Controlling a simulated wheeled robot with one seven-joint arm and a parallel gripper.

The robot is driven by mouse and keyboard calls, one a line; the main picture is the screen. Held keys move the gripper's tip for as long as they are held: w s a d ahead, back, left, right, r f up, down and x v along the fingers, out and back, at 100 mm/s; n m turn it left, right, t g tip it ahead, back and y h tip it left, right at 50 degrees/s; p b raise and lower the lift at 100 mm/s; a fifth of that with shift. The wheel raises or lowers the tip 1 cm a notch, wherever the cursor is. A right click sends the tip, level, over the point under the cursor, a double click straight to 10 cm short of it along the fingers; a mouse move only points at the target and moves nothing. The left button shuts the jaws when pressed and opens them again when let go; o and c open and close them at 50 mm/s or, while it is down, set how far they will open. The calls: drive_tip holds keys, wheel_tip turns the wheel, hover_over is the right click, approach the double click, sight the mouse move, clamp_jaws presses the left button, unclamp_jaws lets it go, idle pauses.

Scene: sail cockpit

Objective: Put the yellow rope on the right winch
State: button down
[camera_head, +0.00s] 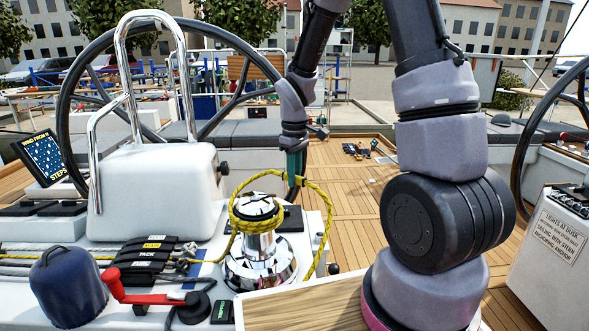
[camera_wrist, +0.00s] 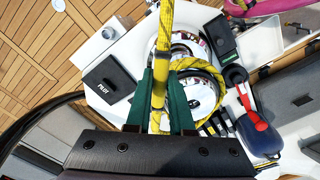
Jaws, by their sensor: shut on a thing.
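The yellow rope (camera_head: 318,205) comes from the clutches at left, lies around the upper part of the chrome winch (camera_head: 262,265), then arcs up to my gripper (camera_head: 294,165) and hangs down on the right. My gripper is above and slightly right of the winch, fingers pointing down. In the wrist view, the green fingers (camera_wrist: 161,85) are shut on the yellow rope (camera_wrist: 160,92), and turns of rope ring the winch (camera_wrist: 204,95) just beyond. The number of turns cannot be told. The winch stands upright and uncovered, right of a blue rounded thing (camera_head: 68,288).
A red-handled lever (camera_head: 150,292) and black rope clutches (camera_head: 152,250) lie left of the winch. A white pedestal with a chrome rail (camera_head: 155,195) and a large black steering wheel (camera_head: 62,110) stand behind. The wooden deck (camera_head: 345,190) to the right is mostly clear.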

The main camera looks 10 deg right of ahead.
drive_tip(key=shift+f, duration=1)
wheel_tip(320, 180, down, 8)
idle(0.5)
drive_tip(key=shift+f, duration=0.1)
idle(0.4)
